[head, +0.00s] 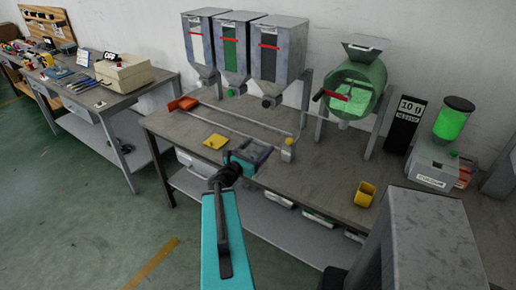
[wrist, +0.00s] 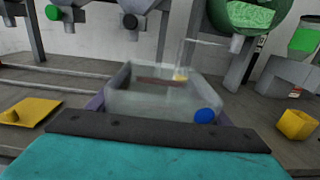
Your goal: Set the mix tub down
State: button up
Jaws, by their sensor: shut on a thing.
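The mix tub (wrist: 150,103) is a translucent grey open box with a blue round spot on its near side. It fills the middle of the wrist view. In the head view the tub (head: 253,152) is over the front part of the bench, at the end of my teal arm. My gripper (head: 238,163) is shut on the tub, with purple finger edges at its two sides in the wrist view. The tub looks about level. Its underside is hidden, so I cannot tell whether it touches the bench (head: 322,172).
A yellow tray (head: 216,141) lies left of the tub, and a yellow cup (head: 365,194) stands right. Rails (head: 235,122) run behind, under three hoppers (head: 232,45). A green drum (head: 357,88) and a green-topped machine (head: 440,150) stand right. Bare bench lies between tub and cup.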

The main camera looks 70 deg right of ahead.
jog(key=w+a+r+n+t+b, duration=0.1)
jog(key=w+a+n+t, duration=0.25)
jog(key=w+a, duration=1.15)
jog(key=w+a+r+n+t, duration=0.15)
jog(key=w+a+t, duration=0.35)
jog(key=w+a, duration=1.05)
jog(key=w+a+n+t+y, duration=0.1)
jog(key=w+a, duration=0.3)
jog(key=a, duration=0.8)
jog(key=w+a+n+t+y+b, duration=0.1)
jog(key=w+a+n+t, duration=0.2)
jog(key=a, duration=0.9)
jog(key=w+a+n+t+y, duration=0.1)
jog(key=w+a+t, duration=0.2)
jog(key=w+a, duration=0.4)
jog(key=a, duration=0.5)
jog(key=shift+a+n+b, duration=0.2)
jog(key=shift+n+b, duration=0.1)
jog(key=shift+n, duration=0.1)
jog(key=shift+t, duration=0.45)
